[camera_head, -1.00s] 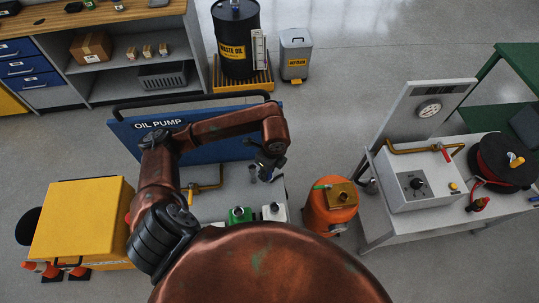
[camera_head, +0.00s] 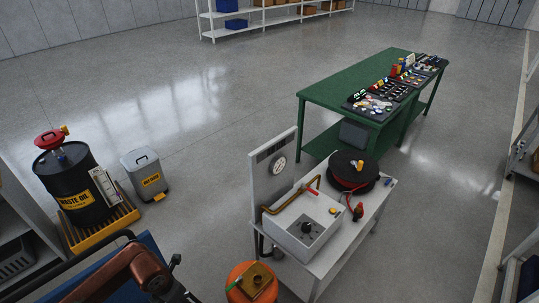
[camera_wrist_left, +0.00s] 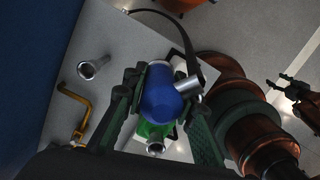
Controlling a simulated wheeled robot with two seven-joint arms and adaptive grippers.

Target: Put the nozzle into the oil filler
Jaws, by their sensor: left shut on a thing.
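My left gripper (camera_wrist_left: 160,82) is shut on a blue rounded thing (camera_wrist_left: 160,95) with a short silver spout; I cannot tell for certain that it is the nozzle. A black hose or strap (camera_wrist_left: 182,30) curves beside it. Below it in the left wrist view is a green can (camera_wrist_left: 150,131) with a silver mouth. I cannot tell which opening is the oil filler. My right gripper (camera_wrist_left: 284,93) looks open and empty at the right.
A silver funnel-like piece (camera_wrist_left: 91,69) and a brass pipe (camera_wrist_left: 72,100) are on the grey cart top. A pump table (camera_head: 325,268) carries a hose reel (camera_head: 345,168) and a red-handled fitting (camera_head: 357,212). A waste oil drum (camera_head: 65,185) stands left. Floor between is clear.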

